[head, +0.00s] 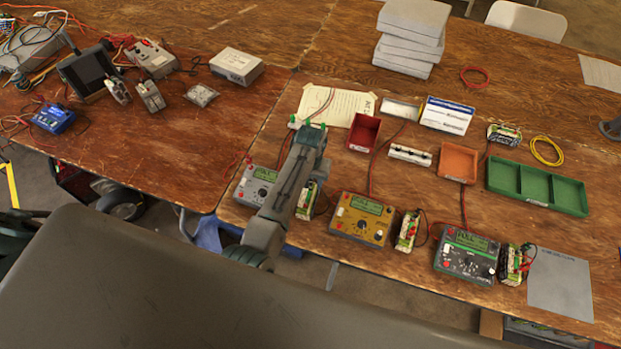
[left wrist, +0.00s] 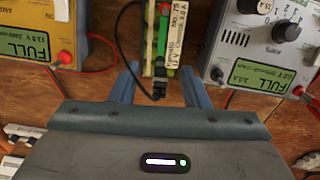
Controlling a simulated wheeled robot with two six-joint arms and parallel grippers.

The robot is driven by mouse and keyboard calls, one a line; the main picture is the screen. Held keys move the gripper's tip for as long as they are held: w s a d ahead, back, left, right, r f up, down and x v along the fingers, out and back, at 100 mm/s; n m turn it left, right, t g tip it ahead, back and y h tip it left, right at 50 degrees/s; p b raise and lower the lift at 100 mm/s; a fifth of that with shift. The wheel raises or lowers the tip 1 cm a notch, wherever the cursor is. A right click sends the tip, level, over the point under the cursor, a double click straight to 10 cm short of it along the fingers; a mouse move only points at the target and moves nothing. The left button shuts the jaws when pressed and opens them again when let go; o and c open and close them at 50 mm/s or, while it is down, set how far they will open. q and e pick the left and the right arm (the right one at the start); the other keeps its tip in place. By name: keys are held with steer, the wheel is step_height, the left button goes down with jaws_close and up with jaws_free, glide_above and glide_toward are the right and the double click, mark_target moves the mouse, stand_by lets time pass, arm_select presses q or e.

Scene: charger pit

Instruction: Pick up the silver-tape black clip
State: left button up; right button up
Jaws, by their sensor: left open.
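I cannot make out a clip with silver tape in either view. In the left wrist view a small black connector (left wrist: 158,88) sits at the end of a battery pack (left wrist: 165,45) with a paper label, and a black lead (left wrist: 118,30) loops beside the pack. My left gripper (left wrist: 158,84) is open, its two blue-grey fingers apart on either side of the black connector. In the head view my left gripper (head: 308,124) is over the table near the silver charger (head: 254,187). The battery pack (head: 306,203) is partly hidden by my arm. My right gripper is not seen.
A yellow charger (head: 361,219) and a dark charger (head: 467,257) stand along the front edge, with more packs beside them. Behind are a red tray (head: 364,133), a white strip (head: 410,155), an orange tray (head: 457,163) and a green tray (head: 537,188). Leads cross the table.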

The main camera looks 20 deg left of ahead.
arm_select(q)
steer(key=shift+f, duration=0.15)
steer(key=c, duration=0.9)
steer(key=shift+o, duration=0.2)
steer(key=shift+w+r, duration=0.1)
steer(key=shift+r, duration=0.15)
